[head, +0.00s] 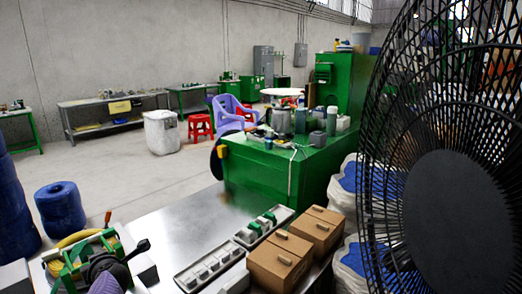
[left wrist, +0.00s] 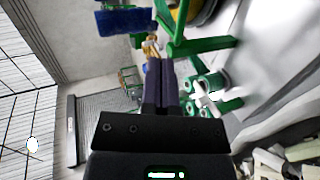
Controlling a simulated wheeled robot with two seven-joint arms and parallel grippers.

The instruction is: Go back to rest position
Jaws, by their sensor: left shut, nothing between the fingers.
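My left gripper (left wrist: 157,62) shows in the left wrist view with its two dark fingers together and nothing between them. Its tips lie close in the picture to a small orange-brown part beside a green frame (left wrist: 198,46); I cannot tell whether they touch. A blue roll (left wrist: 128,20) shows at the top. My right gripper is in neither view.
On the metal table (head: 165,222) stand a grey tray of small parts (head: 211,266) and brown boxes (head: 275,262). A large black fan (head: 455,210) blocks the right side. Blue spools (head: 60,208) stand at left. A green cabinet (head: 262,172) stands behind the table.

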